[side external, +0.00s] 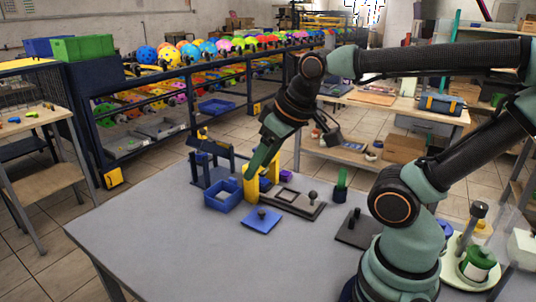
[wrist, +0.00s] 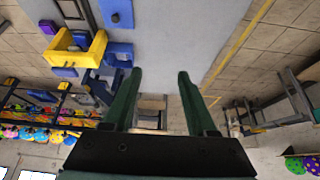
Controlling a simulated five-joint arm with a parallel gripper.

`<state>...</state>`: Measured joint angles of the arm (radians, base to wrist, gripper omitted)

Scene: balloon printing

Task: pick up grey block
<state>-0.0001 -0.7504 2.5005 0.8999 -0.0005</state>
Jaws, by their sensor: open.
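No single thing is clearly the grey block. A dark grey plate (side external: 293,203) with a lighter panel and a dark knob lies on the table. Another dark grey plate (side external: 358,230) with a dark upright peg lies nearer my arm. My gripper (side external: 250,175) hangs over the far part of the table, in front of the yellow bracket (side external: 249,194) in the picture. In the wrist view, my gripper (wrist: 160,74) has its two green fingers apart with nothing between them. The yellow bracket (wrist: 74,48) is left of the fingers there.
A blue bin (side external: 222,196), a dark blue stand (side external: 209,172) and a blue plate (side external: 261,221) with a knob crowd near the bracket. A green cylinder (side external: 341,183) stands further right. The table's (side external: 160,235) front left is clear.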

